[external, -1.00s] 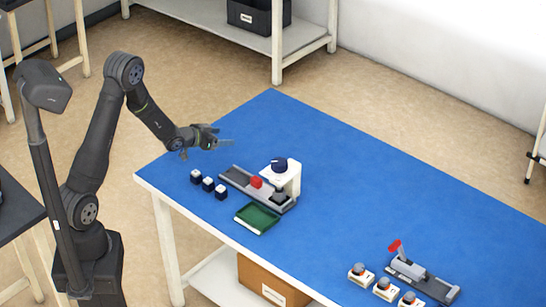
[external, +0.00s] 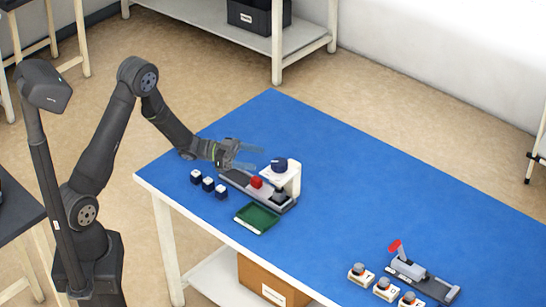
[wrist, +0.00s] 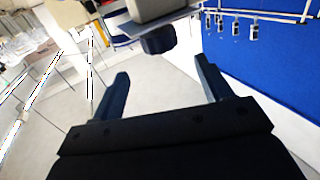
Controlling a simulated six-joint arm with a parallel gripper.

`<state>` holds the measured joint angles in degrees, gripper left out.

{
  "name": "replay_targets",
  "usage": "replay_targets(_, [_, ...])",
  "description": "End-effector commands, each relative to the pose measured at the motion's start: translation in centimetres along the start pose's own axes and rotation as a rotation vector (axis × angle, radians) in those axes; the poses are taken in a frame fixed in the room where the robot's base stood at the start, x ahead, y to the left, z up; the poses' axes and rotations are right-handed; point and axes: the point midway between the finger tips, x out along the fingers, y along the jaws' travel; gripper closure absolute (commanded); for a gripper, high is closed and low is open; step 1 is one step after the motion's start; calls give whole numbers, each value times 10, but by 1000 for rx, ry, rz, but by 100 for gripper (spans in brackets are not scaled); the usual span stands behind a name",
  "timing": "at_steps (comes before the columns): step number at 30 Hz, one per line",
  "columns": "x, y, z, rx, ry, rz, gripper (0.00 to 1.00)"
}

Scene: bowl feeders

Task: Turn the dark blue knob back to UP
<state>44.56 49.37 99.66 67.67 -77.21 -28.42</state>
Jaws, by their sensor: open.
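The dark blue knob (external: 279,165) sits on top of a white bracket-shaped stand (external: 294,181), beside a grey track. Its pointer setting is too small to read. My gripper (external: 258,157) is open and empty, just left of the knob and above the grey track, with its fingers pointing toward the knob. In the wrist view the knob (wrist: 157,41) shows dark below a pale block, ahead of and between my two spread fingers (wrist: 162,68). The fingers look apart from it.
The grey track (external: 236,182) carries a red part (external: 257,182). A green tray (external: 257,218) lies in front, and several dark cubes (external: 208,184) stand left. Another grey fixture (external: 425,280) with a red handle and several small white units are at right. The blue tabletop's middle is clear.

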Motion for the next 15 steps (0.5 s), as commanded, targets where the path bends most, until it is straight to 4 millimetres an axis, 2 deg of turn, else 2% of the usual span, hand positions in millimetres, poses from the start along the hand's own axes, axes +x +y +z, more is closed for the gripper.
replay_targets(1, [13,1,0,2,0,4,29])
replay_targets(9, [70,0,0,1,0,2,29])
replay_targets(15, [100,0,0,0,-1,1,29])
